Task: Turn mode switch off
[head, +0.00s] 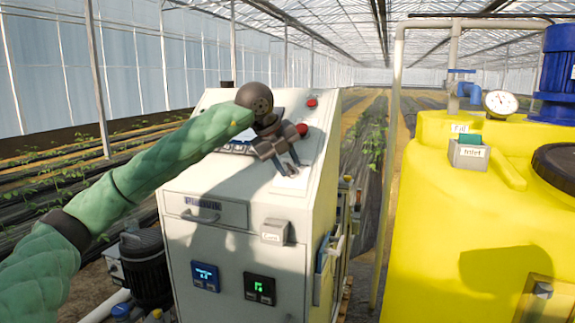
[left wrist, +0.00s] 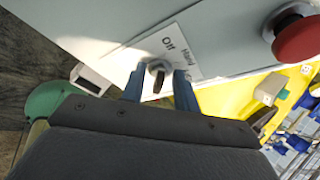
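The mode switch (left wrist: 158,75) is a round metal knob with a dark lever on the cabinet's sloped panel, in the left wrist view. The label plate (left wrist: 183,52) beside it reads "Off" and "Hand"; a further word is partly hidden by a finger. The lever points toward the bottom of that view, away from "Off". My left gripper (left wrist: 159,88) is open, with one blue finger on each side of the knob; contact cannot be told. In the head view my left gripper (head: 287,165) is at the sloped panel and mostly hides the switch. My right gripper is not in view.
A red mushroom button (left wrist: 299,38) is near the switch. The grey cabinet (head: 190,250) has displays and a small labelled box (head: 274,232) on its front. A yellow tank (head: 440,230) with a pressure gauge (head: 501,103) stands at the right.

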